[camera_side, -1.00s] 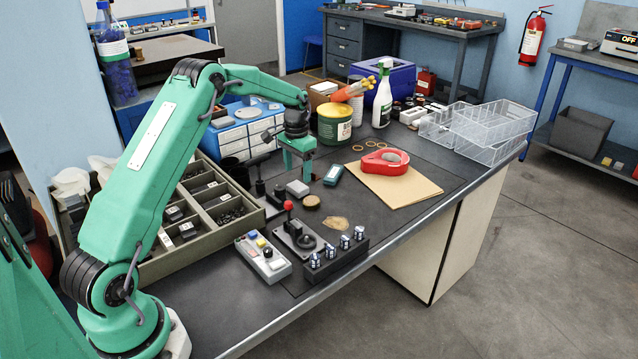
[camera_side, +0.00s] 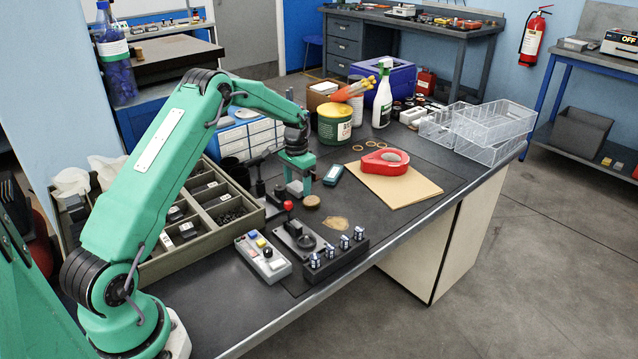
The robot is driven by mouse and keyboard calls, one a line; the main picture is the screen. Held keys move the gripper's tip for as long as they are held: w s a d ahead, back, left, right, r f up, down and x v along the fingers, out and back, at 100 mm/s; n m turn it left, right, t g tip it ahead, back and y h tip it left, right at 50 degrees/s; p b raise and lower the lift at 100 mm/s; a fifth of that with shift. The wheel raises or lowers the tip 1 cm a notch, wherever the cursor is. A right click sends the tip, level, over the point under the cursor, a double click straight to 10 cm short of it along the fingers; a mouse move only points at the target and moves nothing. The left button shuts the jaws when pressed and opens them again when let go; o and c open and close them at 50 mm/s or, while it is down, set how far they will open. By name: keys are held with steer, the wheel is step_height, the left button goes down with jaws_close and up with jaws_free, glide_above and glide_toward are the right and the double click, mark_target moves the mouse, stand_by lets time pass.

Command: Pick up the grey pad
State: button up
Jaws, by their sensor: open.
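The grey pad (camera_side: 294,189) lies on the dark bench mat, left of the small teal-and-dark block (camera_side: 333,175) and just behind the round brown disc (camera_side: 311,202). My green gripper (camera_side: 298,182) points down right over the pad, its fingers low and open. The fingers partly hide the pad. I cannot tell whether they touch it.
A black stand (camera_side: 261,178) is close to the left of my gripper. A red-knobbed joystick box (camera_side: 298,238) and a grey button box (camera_side: 264,257) sit in front. A red tape roll (camera_side: 385,161) rests on brown paper (camera_side: 405,190) to the right. A divided parts tray (camera_side: 160,268) is at left.

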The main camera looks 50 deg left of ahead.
mark_target(299, 187)
steer(key=c, duration=0.7)
steer(key=shift+c, duration=0.2)
steer(key=shift+r, duration=0.15)
steer(key=shift+r, duration=0.6)
steer(key=r, duration=0.3)
steer(key=shift+d+r, duration=0.1)
steer(key=shift+d, duration=0.3)
steer(key=s+d+r, duration=0.1)
steer(key=d+r, duration=0.5)
steer(key=d, duration=0.4)
steer(key=shift+s+d+r, duration=0.2)
steer(key=shift+s+d, duration=0.05)
steer(key=shift+d, duration=0.15)
